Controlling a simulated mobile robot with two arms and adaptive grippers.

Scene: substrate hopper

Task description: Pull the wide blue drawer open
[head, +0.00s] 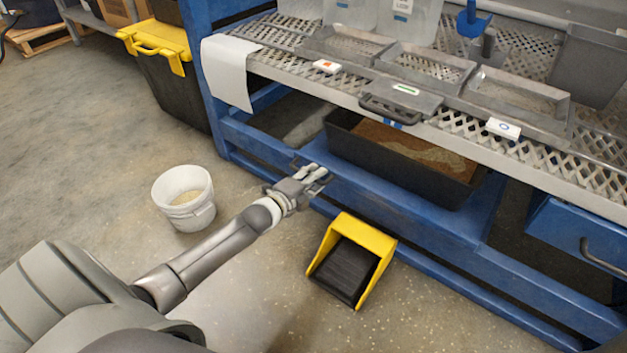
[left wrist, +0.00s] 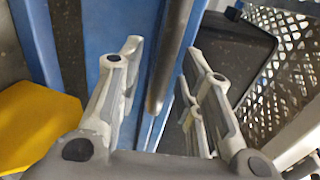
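The wide blue drawer front (head: 410,206) runs below the workbench's perforated top. My left gripper (head: 318,174) is at its left part and covers some of it. In the left wrist view, my left gripper (left wrist: 162,52) has its two fingers spread, with a dark grey handle bar (left wrist: 171,55) running between them. The bar appears free of both fingers, with a gap on each side. Blue metal (left wrist: 145,30) shows behind it. My right gripper is not in view.
A black tray of brown substrate (head: 340,122) sits behind the blue front. A yellow-and-black scoop bin (head: 386,247) and a white bucket (head: 190,212) stand on the floor. Another blue drawer (head: 555,228) with a handle is at right. Floor on the left is mostly clear.

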